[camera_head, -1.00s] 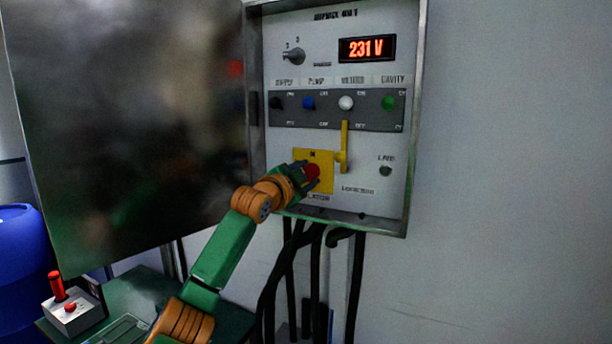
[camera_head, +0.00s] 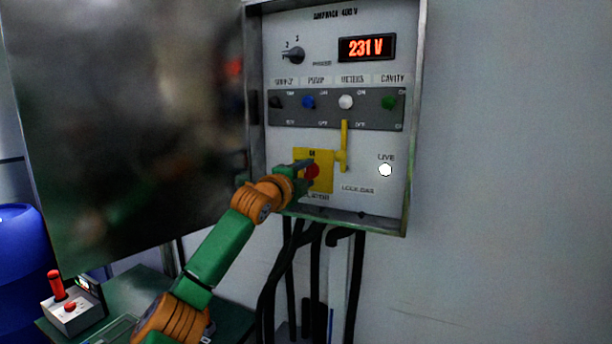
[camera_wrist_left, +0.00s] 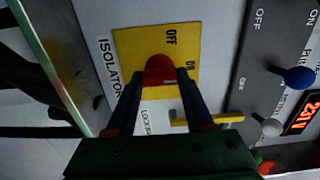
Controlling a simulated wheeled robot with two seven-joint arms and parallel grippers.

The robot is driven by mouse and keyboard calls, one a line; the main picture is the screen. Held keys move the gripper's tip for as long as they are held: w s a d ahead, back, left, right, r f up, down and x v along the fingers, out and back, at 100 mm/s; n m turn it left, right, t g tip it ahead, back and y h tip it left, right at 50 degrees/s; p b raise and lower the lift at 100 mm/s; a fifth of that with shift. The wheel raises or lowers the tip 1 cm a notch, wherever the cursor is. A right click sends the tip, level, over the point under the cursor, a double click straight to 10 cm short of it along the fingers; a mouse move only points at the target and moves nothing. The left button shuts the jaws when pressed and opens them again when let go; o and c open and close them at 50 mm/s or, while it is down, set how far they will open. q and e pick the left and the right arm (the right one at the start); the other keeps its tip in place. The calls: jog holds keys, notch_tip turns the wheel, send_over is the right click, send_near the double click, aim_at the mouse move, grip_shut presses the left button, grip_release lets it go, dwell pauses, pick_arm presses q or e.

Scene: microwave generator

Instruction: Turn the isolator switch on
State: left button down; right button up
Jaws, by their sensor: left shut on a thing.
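The isolator switch is a red knob (camera_head: 312,171) on a yellow plate (camera_head: 327,183), low in the open grey panel box. In the left wrist view the red knob (camera_wrist_left: 159,70) sits on the yellow plate (camera_wrist_left: 130,48), marked OFF and ON, beside the word ISOLATOR. My left gripper (camera_head: 306,172) is shut on the red knob, one finger on each side of it. The fingers also show in the left wrist view (camera_wrist_left: 160,84). A round lamp (camera_head: 385,170) labelled LIVE glows white to the right. My right gripper is in neither view.
A yellow lever (camera_head: 344,146) stands just right of the plate. Above are a row of coloured toggles (camera_head: 346,102), a black rotary knob (camera_head: 294,55) and a display (camera_head: 367,48) reading 231 V. The open door (camera_head: 130,120) stands left; black cables (camera_head: 315,270) hang below.

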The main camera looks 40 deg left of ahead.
pick_arm(q)
jog(key=shift+f, duration=0.4)
jog(key=shift+c, duration=2.1)
grip_release()
jog(key=shift+d+r, duration=0.1)
jog(key=shift+o, duration=0.7)
jog(key=shift+s+d+r, duration=0.1)
jog(key=shift+d+r, duration=0.05)
jog(key=shift+r, duration=0.1)
jog(key=b+v, duration=0.4)
jog(key=v, duration=0.3)
jog(key=shift+b, duration=0.4)
